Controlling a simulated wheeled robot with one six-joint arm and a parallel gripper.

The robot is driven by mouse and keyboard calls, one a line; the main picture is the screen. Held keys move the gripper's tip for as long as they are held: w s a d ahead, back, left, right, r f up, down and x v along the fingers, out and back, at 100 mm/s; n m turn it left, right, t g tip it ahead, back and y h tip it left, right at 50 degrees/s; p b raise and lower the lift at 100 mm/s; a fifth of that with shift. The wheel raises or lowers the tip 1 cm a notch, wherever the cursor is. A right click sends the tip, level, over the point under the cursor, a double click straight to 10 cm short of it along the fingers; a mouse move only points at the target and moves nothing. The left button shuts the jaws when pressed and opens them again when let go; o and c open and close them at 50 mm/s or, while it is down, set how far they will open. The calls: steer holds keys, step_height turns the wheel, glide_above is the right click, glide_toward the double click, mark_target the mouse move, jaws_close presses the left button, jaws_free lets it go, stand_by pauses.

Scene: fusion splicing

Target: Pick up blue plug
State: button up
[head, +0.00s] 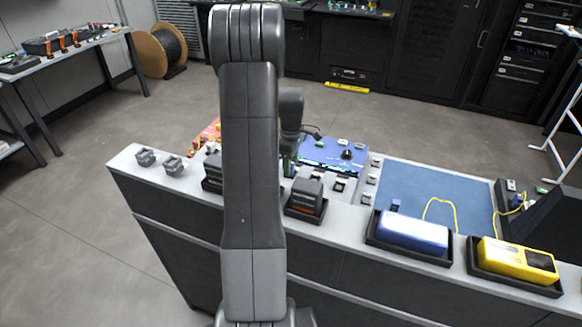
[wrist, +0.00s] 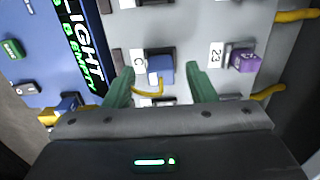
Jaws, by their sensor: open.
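In the wrist view a small blue plug (wrist: 160,68) sits on the light grey panel beside a white label marked C. A yellow cable (wrist: 148,94) runs by its lower side. My gripper (wrist: 159,70) is open, with one green finger to the left of the blue plug and one to the right. Gaps show between plug and fingers in the picture; the height difference is hard to tell. In the head view my gripper (head: 289,165) is mostly hidden behind my arm, low over the bench near the blue panel, and I cannot make out this plug there.
A purple plug (wrist: 243,60) stands right of the right finger, by a label marked 23. A blue panel with a lit display (wrist: 85,45) lies to the left. On the bench are a blue-white case (head: 412,232), a yellow device (head: 515,260) and a blue mat (head: 470,195).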

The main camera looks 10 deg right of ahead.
steer(key=shift+f, duration=0.75)
steer(key=c, duration=1.1)
steer(key=shift+o, duration=0.2)
steer(key=shift+r, duration=0.1)
step_height(320, 180, up, 10)
steer(key=shift+f+b, duration=0.1)
steer(key=shift+b, duration=0.6)
